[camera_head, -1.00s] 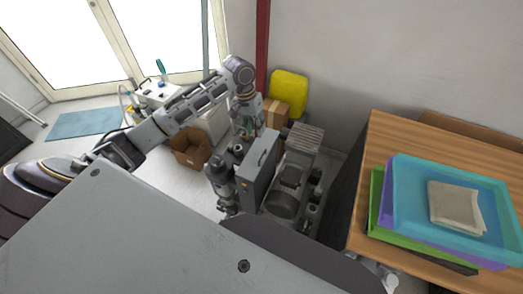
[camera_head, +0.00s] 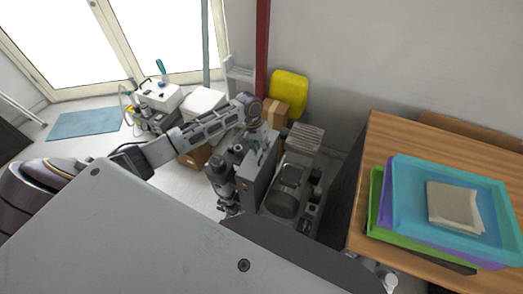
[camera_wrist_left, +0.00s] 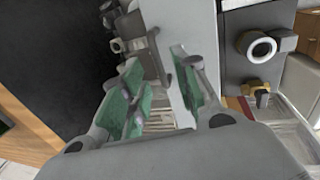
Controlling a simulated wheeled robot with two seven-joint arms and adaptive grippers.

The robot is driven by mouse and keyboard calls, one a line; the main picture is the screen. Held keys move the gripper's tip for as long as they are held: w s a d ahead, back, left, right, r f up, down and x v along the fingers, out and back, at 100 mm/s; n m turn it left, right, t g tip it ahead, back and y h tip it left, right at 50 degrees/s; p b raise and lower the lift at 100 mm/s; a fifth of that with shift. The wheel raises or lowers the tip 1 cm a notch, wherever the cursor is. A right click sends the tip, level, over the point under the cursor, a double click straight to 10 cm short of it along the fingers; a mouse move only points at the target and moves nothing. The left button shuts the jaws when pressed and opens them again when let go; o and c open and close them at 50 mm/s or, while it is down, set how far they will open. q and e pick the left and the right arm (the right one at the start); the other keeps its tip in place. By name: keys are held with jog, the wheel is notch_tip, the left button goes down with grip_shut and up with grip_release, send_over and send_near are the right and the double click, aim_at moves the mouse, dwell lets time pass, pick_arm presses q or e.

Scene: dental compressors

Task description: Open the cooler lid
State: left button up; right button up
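My left gripper (camera_head: 259,151) is over the dental compressor, at the top of an upright grey box (camera_head: 256,184). The left wrist view shows its two green-padded fingers (camera_wrist_left: 160,98) apart, with nothing clearly held between them. A light grey panel (camera_wrist_left: 185,22) lies close beyond the fingers; I cannot tell whether they touch it.
The compressor's motor and tank (camera_head: 283,202) stand right of the grey box. A wooden table (camera_head: 385,140) with stacked trays (camera_head: 410,200) is further right. Cardboard boxes (camera_head: 272,112) and a yellow container (camera_head: 289,90) stand by the wall. Floor at left is partly clear.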

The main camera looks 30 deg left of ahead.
pick_arm(q)
jog(key=shift+d+f, duration=0.1)
jog(key=shift+f, duration=0.6)
grip_shut()
